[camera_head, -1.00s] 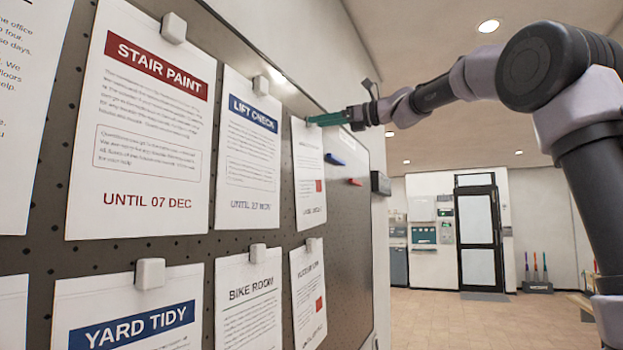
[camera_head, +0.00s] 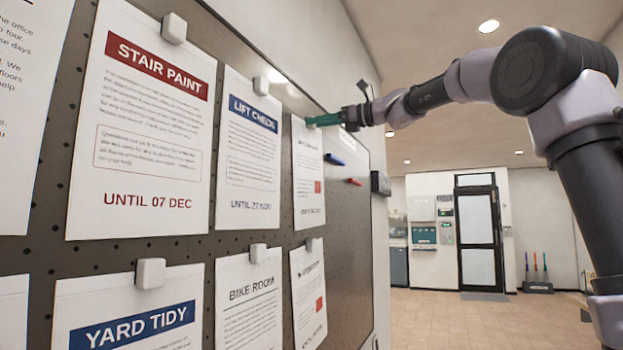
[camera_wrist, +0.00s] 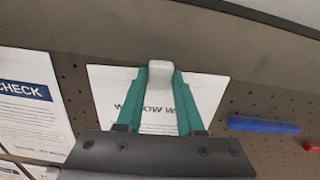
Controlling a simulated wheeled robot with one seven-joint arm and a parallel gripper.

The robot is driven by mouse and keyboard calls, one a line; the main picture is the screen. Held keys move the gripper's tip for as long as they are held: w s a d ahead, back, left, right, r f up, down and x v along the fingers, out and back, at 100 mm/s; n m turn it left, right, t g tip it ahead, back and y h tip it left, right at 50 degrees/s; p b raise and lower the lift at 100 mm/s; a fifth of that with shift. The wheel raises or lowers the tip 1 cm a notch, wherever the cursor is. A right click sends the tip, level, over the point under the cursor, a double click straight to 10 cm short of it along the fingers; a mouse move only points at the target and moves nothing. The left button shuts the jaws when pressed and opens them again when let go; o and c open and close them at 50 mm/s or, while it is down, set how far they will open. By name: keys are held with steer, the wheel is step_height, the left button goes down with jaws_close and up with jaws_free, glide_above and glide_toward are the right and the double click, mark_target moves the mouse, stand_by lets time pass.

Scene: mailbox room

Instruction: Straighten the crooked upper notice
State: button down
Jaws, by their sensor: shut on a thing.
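The upper notice (camera_head: 308,175) hangs at the right end of the top row on the pegboard. In the wrist view its heading reads roughly "WINDOW W…" on the notice (camera_wrist: 112,92), partly covered by my gripper. A pale clip (camera_wrist: 160,71) sits at its top edge. My gripper (camera_wrist: 160,82) has its green fingers on both sides of the clip, shut on it. In the head view my gripper (camera_head: 312,121) reaches the notice's top from the right. The top edge slopes slightly down to the right in the wrist view; the remaining tilt is hard to judge.
The "LIFT CHECK" notice (camera_head: 249,155) hangs just left, and the "BIKE ROOM" notice (camera_head: 249,300) is in the row below. A blue marker (camera_wrist: 264,125) and a red marker (camera_wrist: 312,147) are on the board to the right. The room right of the board is open.

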steer(key=shift+m, duration=0.5)
steer(key=shift+c, duration=2.3)
jaws_free()
steer(key=shift+d, duration=0.1)
steer(key=v, duration=1)
steer(key=s+d+f+n+h, duration=0.5)
steer(key=s+d+f+n, duration=0.1)
steer(key=f, duration=0.7)
steer(key=s+d+f+n+h, duration=0.5)
steer(key=s+d+f, duration=0.3)
steer(key=f, duration=0.5)
steer(key=s+d+f+n+t+h, duration=0.1)
steer(key=s+d+f+n+h, duration=0.4)
steer(key=s+f, duration=0.5)
step_height(320, 180, down, 3)
steer(key=shift+s+d+f+n, duration=0.1)
steer(key=shift+s+d+n, duration=0.3)
steer(key=shift+d+n, duration=0.6)
